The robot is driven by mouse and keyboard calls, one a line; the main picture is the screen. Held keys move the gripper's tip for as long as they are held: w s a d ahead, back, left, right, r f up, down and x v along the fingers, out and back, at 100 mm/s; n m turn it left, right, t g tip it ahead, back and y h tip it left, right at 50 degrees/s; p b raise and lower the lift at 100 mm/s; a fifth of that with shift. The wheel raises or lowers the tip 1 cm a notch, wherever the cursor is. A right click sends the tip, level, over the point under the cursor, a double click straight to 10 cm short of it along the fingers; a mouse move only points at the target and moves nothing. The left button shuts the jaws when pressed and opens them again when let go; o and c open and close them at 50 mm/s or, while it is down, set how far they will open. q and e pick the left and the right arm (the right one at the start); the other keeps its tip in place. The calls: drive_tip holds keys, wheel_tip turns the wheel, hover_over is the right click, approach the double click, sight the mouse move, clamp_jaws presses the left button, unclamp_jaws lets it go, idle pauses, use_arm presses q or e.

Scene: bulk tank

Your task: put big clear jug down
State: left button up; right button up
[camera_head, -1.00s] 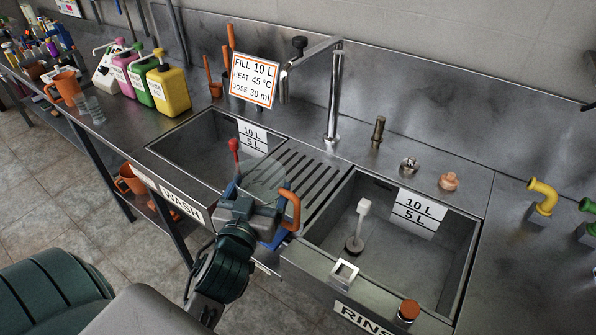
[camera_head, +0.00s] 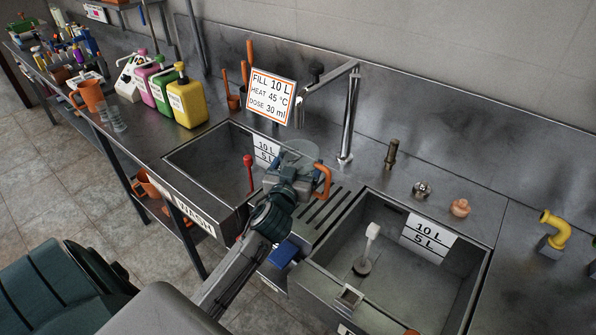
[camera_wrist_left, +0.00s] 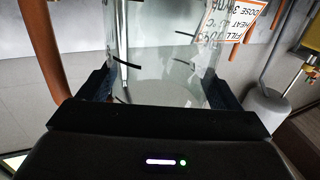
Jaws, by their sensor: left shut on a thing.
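My left gripper (camera_head: 290,183) is shut on the big clear jug (camera_head: 299,158), a see-through vessel with an orange handle (camera_head: 323,183) on its right side. The jug is over the back part of the ribbed drainboard (camera_head: 322,213), between the wash and rinse basins. My gripper hides its lower part, so I cannot tell whether it touches the drainboard. In the left wrist view the clear jug (camera_wrist_left: 160,50) with dark marks stands between the two fingers. My right gripper is not in view.
The wash basin (camera_head: 205,165) is left and the rinse basin (camera_head: 400,275), with a white-handled tool (camera_head: 370,238), right. The tap (camera_head: 348,115) and a sign (camera_head: 272,96) stand behind. Yellow, green and pink canisters (camera_head: 187,102) are back left. A red-knobbed rod (camera_head: 248,165) stands close left.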

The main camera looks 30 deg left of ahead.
sight(304, 161)
use_arm(q)
wheel_tip(304, 161, down, 3)
drive_tip(key=shift+f, duration=0.1)
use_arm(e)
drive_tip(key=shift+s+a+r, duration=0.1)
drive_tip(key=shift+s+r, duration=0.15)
use_arm(q)
drive_tip(key=shift+f, duration=0.2)
drive_tip(key=o, duration=0.9)
drive_tip(key=shift+c, duration=0.2)
drive_tip(key=shift+r+p, duration=0.2)
drive_tip(key=shift+p, duration=0.1)
drive_tip(key=b+v, duration=0.4)
drive_tip(key=v, duration=0.8)
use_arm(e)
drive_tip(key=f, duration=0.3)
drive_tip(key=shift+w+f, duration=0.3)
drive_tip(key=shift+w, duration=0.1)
